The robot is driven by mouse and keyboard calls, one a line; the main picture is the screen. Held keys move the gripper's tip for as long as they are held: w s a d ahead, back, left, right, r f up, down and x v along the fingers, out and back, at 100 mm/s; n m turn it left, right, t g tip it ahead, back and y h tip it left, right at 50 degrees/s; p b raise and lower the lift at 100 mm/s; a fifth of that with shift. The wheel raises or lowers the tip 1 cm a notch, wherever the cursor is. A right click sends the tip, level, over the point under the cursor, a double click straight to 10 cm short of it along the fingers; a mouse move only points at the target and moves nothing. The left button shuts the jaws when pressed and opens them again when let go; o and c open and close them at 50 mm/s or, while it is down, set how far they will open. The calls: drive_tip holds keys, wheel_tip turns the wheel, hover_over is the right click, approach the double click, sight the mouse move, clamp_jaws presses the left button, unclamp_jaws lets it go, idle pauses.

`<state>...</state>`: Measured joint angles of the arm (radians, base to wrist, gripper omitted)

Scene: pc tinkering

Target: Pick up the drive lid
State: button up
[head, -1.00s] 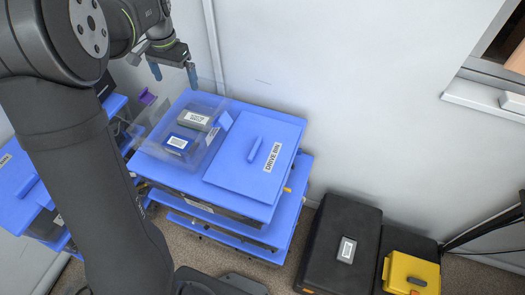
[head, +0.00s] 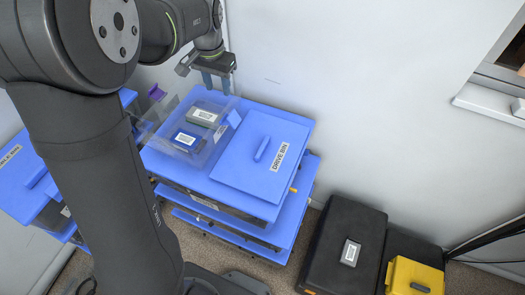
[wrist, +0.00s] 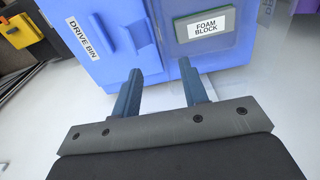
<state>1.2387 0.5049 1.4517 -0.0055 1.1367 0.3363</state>
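The drive lid (head: 240,165) is a flat blue panel labelled DRIVE BIN, with a raised bar handle (head: 262,148). It lies on the right part of the blue cart top. In the wrist view the lid (wrist: 110,60) is at the upper left, its handle (wrist: 142,33) left of centre. My gripper (head: 217,84) is above the cart's back edge, behind the lid and apart from it. Its two blue fingers point down in the head view. They stand apart with nothing between them in the wrist view (wrist: 160,72), so it is open and empty.
A clear tray (head: 215,150) left of the lid holds a grey block (head: 202,117) and a blue-grey box (head: 186,141). The wall is close behind my gripper. Black cases (head: 340,235) and a yellow box (head: 412,275) stand on the floor at the right.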

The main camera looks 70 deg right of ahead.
drive_tip(key=s+a+f, duration=0.2)
drive_tip(key=s, duration=1.1)
hover_over(262, 146)
drive_tip(key=shift+h, duration=0.4)
drive_tip(key=f, duration=1.2)
drive_tip(key=shift+w+a+f, duration=0.1)
drive_tip(key=shift+a, duration=0.15)
wheel_tip(262, 146, down, 4)
drive_tip(key=shift+r, duration=0.1)
drive_tip(key=shift+d+f, duration=0.15)
drive_tip(key=shift+f, duration=0.65)
clamp_jaws()
